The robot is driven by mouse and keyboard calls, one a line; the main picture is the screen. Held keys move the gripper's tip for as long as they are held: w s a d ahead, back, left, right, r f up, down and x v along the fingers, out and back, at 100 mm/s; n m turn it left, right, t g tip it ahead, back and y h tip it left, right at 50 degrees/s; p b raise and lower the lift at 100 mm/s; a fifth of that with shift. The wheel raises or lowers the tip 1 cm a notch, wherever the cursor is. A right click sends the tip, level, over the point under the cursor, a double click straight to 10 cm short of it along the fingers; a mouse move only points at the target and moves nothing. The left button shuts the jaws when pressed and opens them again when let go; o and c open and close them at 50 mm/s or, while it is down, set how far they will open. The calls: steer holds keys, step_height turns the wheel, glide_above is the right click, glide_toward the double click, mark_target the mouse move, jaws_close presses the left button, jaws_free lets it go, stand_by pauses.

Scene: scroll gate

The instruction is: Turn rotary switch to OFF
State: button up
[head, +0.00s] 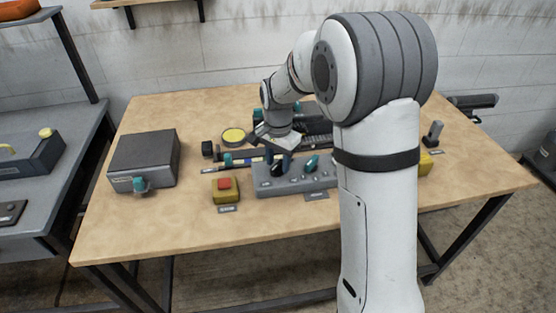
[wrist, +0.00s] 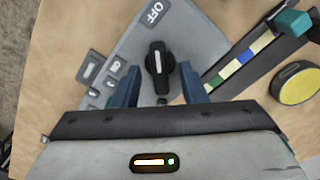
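The rotary switch is a black knob (wrist: 159,63) with a white line, on a grey panel (wrist: 192,40). An OFF label (wrist: 153,13) lies above the knob in the wrist view. The white line runs nearly straight up and down there, roughly in line with the label. My gripper (wrist: 159,75) is open, with one blue finger on each side of the knob and gaps visible. In the head view my gripper (head: 283,157) is over the left part of the grey panel (head: 290,187), where the black knob (head: 279,170) shows below it.
A teal knob (head: 312,163) is on the same panel, to the right. A yellow box with a red button (head: 225,189) stands left of the panel. The table's front is clear.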

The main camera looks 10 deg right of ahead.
step_height(320, 180, up, 8)
steer(key=shift+f, duration=0.15)
stand_by(0.6)
